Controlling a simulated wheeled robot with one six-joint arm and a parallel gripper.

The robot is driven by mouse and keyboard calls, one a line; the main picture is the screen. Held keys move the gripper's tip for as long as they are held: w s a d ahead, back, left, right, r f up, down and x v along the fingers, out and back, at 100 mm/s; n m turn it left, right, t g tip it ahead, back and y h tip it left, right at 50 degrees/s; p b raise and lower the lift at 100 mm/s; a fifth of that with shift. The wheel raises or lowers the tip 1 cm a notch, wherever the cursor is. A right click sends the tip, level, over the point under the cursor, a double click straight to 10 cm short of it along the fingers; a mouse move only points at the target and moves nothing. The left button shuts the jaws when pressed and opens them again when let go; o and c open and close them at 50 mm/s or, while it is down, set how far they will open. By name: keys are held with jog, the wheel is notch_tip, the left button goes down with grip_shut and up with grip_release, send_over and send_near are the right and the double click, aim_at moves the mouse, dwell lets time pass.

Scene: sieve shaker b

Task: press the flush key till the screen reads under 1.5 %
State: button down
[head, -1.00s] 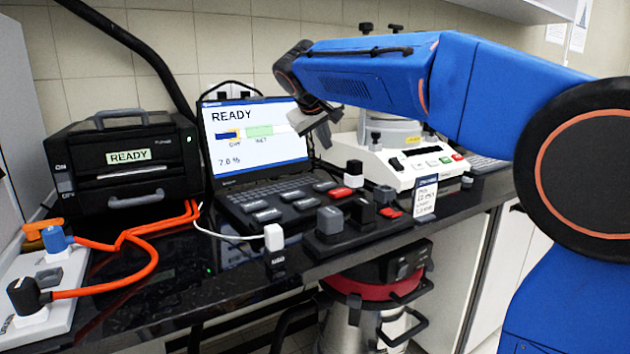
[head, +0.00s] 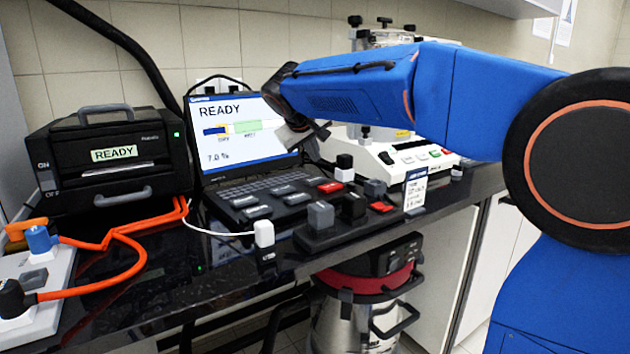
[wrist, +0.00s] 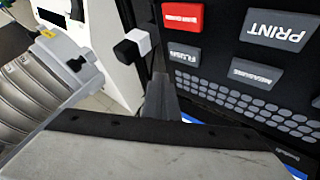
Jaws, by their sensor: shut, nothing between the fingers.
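The flush key (wrist: 185,53) is a grey key marked FLUSH in the wrist view, beside a red key (wrist: 183,17). In the head view it appears to be the rightmost key of the rear row (head: 316,181). The screen (head: 240,130) shows READY, a coloured bar and a reading that looks like 7.0 %. My gripper (head: 302,138) is shut and empty, in front of the screen's right edge and above the key panel. In the wrist view its narrow grey tip (wrist: 160,97) shows beside the panel's edge, apart from the flush key.
PRINT (wrist: 277,28) and MEASURE (wrist: 255,72) keys lie close to the flush key. A white block with a black face (wrist: 131,47) stands beside the panel. Dark and grey blocks (head: 320,214) stand in front of it. The white shaker base (head: 400,158) is to the right.

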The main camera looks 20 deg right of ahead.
aim_at(314, 181)
jog(key=shift+f, duration=1.8)
jog(key=shift+f, duration=0.15)
dwell(0.6)
jog(key=shift+f, duration=0.3)
jog(key=shift+f, duration=0.45)
dwell(0.9)
jog(key=shift+r, duration=0.9)
jog(key=shift+r, duration=2.5)
